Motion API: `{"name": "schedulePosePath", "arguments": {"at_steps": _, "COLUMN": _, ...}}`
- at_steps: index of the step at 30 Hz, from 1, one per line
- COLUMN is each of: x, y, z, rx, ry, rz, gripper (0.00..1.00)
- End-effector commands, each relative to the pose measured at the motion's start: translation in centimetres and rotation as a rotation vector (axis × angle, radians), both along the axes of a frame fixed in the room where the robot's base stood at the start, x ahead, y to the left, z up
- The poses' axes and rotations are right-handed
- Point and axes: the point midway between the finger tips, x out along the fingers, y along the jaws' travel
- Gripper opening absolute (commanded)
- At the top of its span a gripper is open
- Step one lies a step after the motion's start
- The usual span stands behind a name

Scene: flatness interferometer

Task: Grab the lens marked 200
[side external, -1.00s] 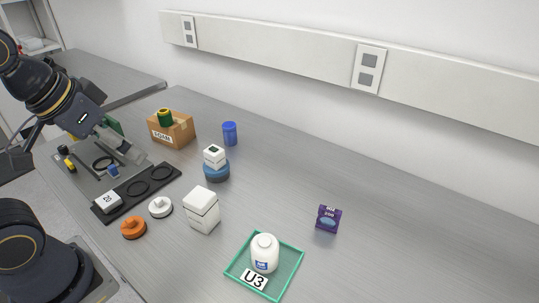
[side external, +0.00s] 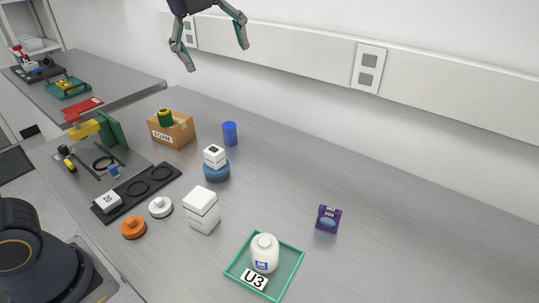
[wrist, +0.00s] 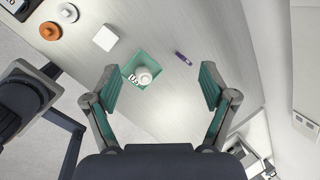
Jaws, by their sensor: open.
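My gripper (side external: 217,57) is open and empty, high above the back of the bench in the side view. In the wrist view my gripper (wrist: 159,82) has its two fingers spread wide apart with nothing between them. A white block with a dark marking that looks like 20 (side external: 108,201) sits at the near end of a black rack (side external: 133,193). A small purple box (side external: 328,219) with a blue oval and small print, possibly 200, stands alone on the right; it also shows in the wrist view (wrist: 183,59). I cannot tell for certain which item is the lens marked 200.
A green-rimmed tray (side external: 299,262) labelled U3 holds a white bottle (side external: 265,253). A white box (side external: 202,210), white disc (side external: 160,207), orange disc (side external: 133,227), blue jar (side external: 230,133), blue base (side external: 217,173) with a white cube, and cardboard box (side external: 172,131) stand around. Bench right is mostly clear.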

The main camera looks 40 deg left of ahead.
Motion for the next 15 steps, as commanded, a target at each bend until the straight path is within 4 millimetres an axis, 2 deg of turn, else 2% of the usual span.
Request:
{"name": "schedulePosePath", "arguments": {"at_steps": 1, "x": 2.4, "y": -2.4, "z": -0.7, "rx": 0.041, "ry": 0.039, "rz": -0.15, "gripper": 0.83}}
{"name": "schedulePosePath", "arguments": {"at_steps": 4, "x": 6.1, "y": -6.8, "z": -2.6, "rx": 0.103, "ry": 0.104, "rz": -0.419, "gripper": 0.83}}
{"name": "schedulePosePath", "arguments": {"at_steps": 6, "x": 8.1, "y": -10.0, "z": -4.9, "rx": 0.124, "ry": 0.147, "rz": -0.563, "gripper": 0.83}}
{"name": "schedulePosePath", "arguments": {"at_steps": 9, "x": 10.0, "y": -14.0, "z": -8.6, "rx": 0.125, "ry": 0.204, "rz": -0.68, "gripper": 0.83}}
{"name": "schedulePosePath", "arguments": {"at_steps": 12, "x": 10.7, "y": -17.1, "z": -12.4, "rx": 0.114, "ry": 0.256, "rz": -0.728, "gripper": 0.83}}
{"name": "schedulePosePath", "arguments": {"at_steps": 15, "x": 10.3, "y": -18.9, "z": -15.7, "rx": 0.112, "ry": 0.309, "rz": -0.759, "gripper": 0.83}}
